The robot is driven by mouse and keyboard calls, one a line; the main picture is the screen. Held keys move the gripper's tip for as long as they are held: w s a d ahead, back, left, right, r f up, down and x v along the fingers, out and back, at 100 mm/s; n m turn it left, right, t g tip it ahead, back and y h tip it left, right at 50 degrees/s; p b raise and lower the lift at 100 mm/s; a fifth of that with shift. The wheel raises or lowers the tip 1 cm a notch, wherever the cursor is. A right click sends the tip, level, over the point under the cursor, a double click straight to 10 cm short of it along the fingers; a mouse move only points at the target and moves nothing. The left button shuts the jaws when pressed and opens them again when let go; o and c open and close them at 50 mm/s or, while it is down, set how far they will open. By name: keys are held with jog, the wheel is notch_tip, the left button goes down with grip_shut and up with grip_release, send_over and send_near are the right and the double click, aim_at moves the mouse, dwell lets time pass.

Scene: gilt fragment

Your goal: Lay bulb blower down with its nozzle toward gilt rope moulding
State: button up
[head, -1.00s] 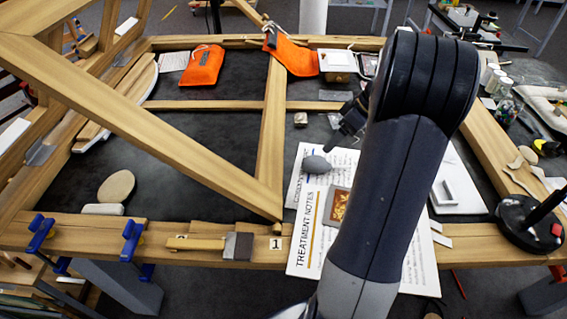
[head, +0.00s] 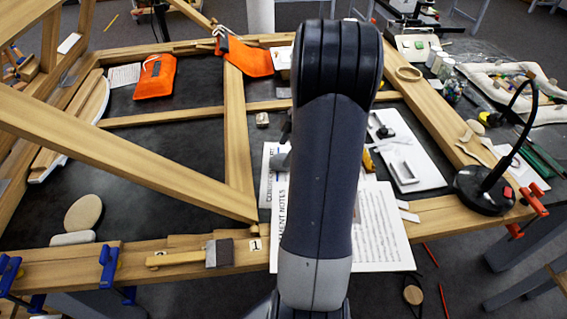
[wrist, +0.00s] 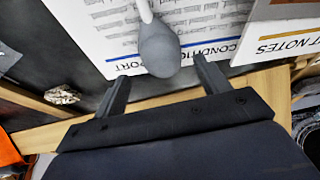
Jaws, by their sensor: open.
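The bulb blower has a dark grey bulb (wrist: 158,50) and a pale nozzle pointing to the top of the wrist view. It is over the printed condition report sheet (wrist: 100,30); I cannot tell if it touches the paper. My gripper (wrist: 161,68) is open, with its fingertips either side of the bulb's lower end and gaps showing. I cannot clearly make out the gilt rope moulding; a small golden piece (head: 368,160) shows right of my arm.
A wooden frame (head: 238,130) spans the dark tabletop. A crumpled metallic lump (wrist: 62,95) lies left of the gripper. A white tray (head: 405,165) and a black lamp base (head: 485,190) stand at right. The dark panel (head: 165,155) at left is largely bare.

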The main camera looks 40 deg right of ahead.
aim_at(282, 156)
jog(key=x, duration=0.4)
jog(key=shift+s+a+p, duration=0.15)
jog(key=shift+a+p, duration=0.05)
jog(key=shift+p, duration=0.1)
jog(key=shift+c, duration=0.3)
